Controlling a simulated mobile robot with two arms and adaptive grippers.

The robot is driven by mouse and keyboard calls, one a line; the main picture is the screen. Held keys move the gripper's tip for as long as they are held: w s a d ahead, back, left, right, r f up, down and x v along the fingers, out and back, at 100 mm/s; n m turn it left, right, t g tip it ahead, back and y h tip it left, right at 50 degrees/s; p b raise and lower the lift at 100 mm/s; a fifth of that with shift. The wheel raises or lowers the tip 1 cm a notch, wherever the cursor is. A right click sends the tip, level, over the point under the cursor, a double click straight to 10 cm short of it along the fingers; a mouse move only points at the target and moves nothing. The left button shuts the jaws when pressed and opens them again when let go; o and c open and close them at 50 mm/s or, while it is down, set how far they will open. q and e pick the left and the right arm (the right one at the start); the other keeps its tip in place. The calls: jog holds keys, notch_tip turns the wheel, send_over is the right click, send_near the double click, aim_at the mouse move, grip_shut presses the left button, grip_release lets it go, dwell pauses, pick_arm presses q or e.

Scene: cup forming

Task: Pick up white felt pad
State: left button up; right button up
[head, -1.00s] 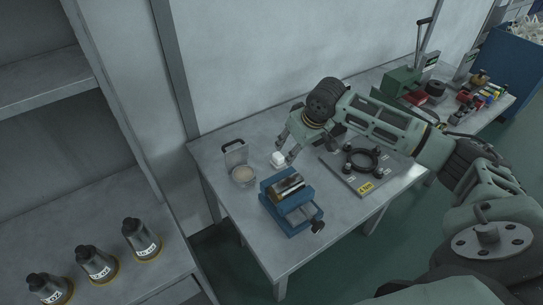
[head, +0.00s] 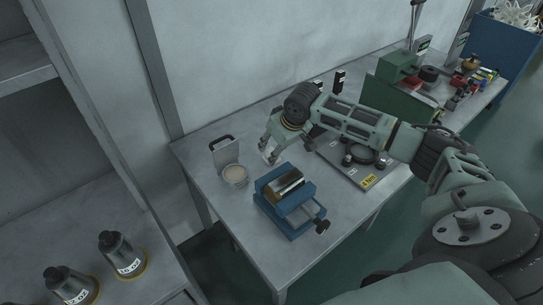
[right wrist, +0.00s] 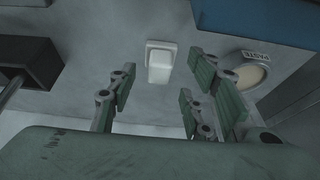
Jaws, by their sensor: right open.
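The white felt pad (right wrist: 160,62) is a small pale block with a wider top edge, on the grey table. It shows in the right wrist view ahead of the fingers, and in the head view (head: 268,152) partly hidden by them. My right gripper (head: 271,152) is open above the table at the pad; in the right wrist view its fingers (right wrist: 163,82) stand apart on either side of the pad's line, with no contact visible. My left gripper is not in view.
A blue vise (head: 290,205) stands in front of the gripper. A grey plate with a black ring (head: 350,172) lies to the right.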

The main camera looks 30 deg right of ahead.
jog(key=x, duration=0.4)
jog(key=shift+w+f, duration=0.1)
jog(key=shift+w, duration=0.1)
jog(key=shift+c, duration=0.3)
jog(key=c, duration=0.9)
jog(key=shift+o, duration=0.2)
